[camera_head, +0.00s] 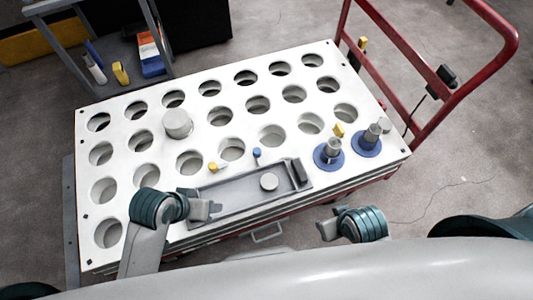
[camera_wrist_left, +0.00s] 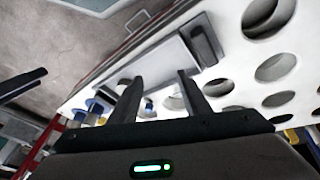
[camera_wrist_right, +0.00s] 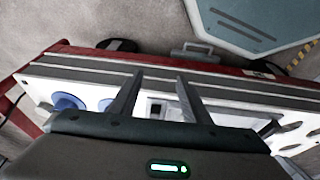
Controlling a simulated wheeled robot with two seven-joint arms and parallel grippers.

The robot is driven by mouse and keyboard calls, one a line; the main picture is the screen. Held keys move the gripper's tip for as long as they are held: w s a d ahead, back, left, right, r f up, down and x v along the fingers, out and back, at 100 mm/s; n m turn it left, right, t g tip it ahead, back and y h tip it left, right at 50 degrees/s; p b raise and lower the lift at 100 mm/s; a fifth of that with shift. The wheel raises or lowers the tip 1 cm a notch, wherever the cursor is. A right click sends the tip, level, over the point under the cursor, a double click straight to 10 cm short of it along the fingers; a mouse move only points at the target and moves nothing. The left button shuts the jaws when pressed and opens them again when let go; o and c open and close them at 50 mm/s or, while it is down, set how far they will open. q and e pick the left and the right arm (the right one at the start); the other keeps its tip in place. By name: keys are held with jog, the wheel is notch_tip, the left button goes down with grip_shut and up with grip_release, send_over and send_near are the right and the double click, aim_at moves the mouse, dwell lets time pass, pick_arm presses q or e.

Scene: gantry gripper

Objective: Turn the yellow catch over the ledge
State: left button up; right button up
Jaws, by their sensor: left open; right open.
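A small yellow catch (camera_head: 213,167) sits at the back rim of a shallow grey tray (camera_head: 236,199) on the white perforated board. A similar blue catch (camera_head: 257,153) stands further right along the same rim. Which edge is the ledge, I cannot tell. My left gripper (camera_head: 210,208) is open and empty near the tray's left end, in front of the yellow catch and apart from it. Its spread fingers (camera_wrist_left: 160,90) show in the left wrist view. My right gripper (camera_head: 326,230) is open and empty at the board's front edge; its fingers (camera_wrist_right: 157,82) show in the right wrist view.
A round grey piece (camera_head: 269,181) lies in the tray. Two blue-based grey posts (camera_head: 328,157) (camera_head: 366,145) stand at the right, with a yellow piece (camera_head: 338,131) between them. A grey cylinder (camera_head: 177,123) stands in the board. A red cart handle (camera_head: 440,110) rises at right.

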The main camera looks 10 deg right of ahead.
pick_arm(q)
jog(key=w+d+r+m, duration=0.1)
jog(key=w+d, duration=0.3)
jog(key=w, duration=0.1)
notch_tip(320, 180, up, 6)
jog(key=g+y, duration=0.3)
send_over(212, 165)
jog(key=shift+f, duration=0.1)
pick_arm(e)
notch_tip(212, 165, down, 15)
jog(key=shift+a+g, duration=0.3)
pick_arm(q)
jog(key=shift+s+f, duration=0.1)
pick_arm(e)
jog(key=shift+s, duration=0.1)
pick_arm(q)
notch_tip(212, 165, down, 16)
jog(key=shift+r+b, duration=0.2)
jog(key=shift+b, duration=0.8)
jog(key=shift+f, duration=0.8)
pick_arm(e)
jog(key=w+v, duration=0.1)
jog(key=v, duration=0.5)
jog(key=shift+r, duration=0.35)
pick_arm(q)
jog(key=shift+c, duration=0.6)
jog(key=c, duration=0.9)
pick_arm(e)
jog(key=shift+a, duration=0.1)
